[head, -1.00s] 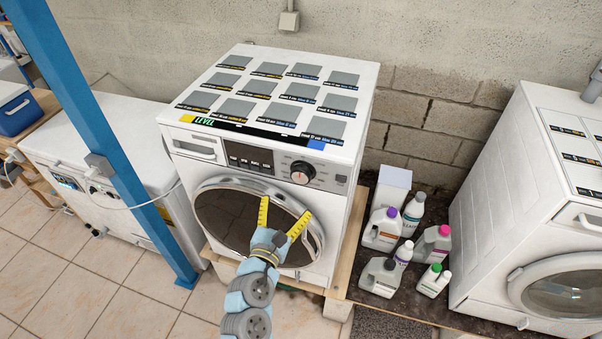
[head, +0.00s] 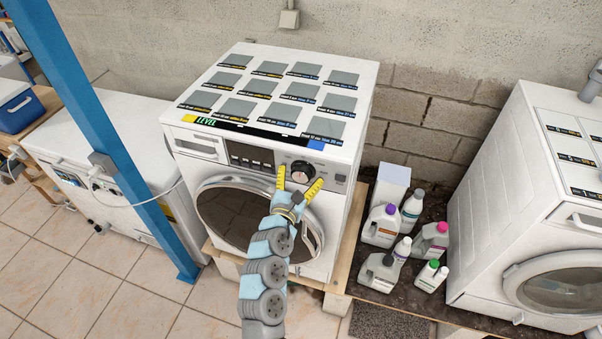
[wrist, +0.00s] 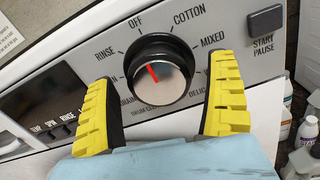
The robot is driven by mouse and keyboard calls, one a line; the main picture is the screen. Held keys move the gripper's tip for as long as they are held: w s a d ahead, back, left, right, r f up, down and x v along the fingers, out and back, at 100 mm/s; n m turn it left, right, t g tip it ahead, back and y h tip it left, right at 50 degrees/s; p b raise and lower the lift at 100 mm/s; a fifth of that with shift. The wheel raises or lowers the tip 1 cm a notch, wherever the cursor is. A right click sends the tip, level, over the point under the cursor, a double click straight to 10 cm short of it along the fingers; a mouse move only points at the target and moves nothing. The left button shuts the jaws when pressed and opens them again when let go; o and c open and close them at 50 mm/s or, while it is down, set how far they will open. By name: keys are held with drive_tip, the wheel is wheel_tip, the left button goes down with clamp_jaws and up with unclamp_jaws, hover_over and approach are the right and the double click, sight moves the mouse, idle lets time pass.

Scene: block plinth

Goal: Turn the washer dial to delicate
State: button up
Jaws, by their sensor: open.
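The white washer (head: 340,200) stands in the middle of the head view with a control panel on its upper front. Its dial (head: 301,171) is a black ring with a silver face. In the wrist view the dial (wrist: 158,72) has a red mark pointing up and slightly left, near OFF. Labels around it read RINSE, OFF, COTTON and MIXED; a label at lower right, partly hidden by a finger, begins "DELIC". My gripper (head: 298,187) is open, its yellow fingers on either side of the dial. In the wrist view the gripper (wrist: 163,105) shows gaps beside the dial.
A START PAUSE button (wrist: 266,19) sits right of the dial. Several detergent bottles (head: 382,226) stand right of the washer. A second washer (head: 490,200) is at far right. A blue post (head: 110,150) rises at left.

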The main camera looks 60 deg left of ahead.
drive_tip(key=shift+w+a, duration=0.25)
drive_tip(key=c, duration=1.2)
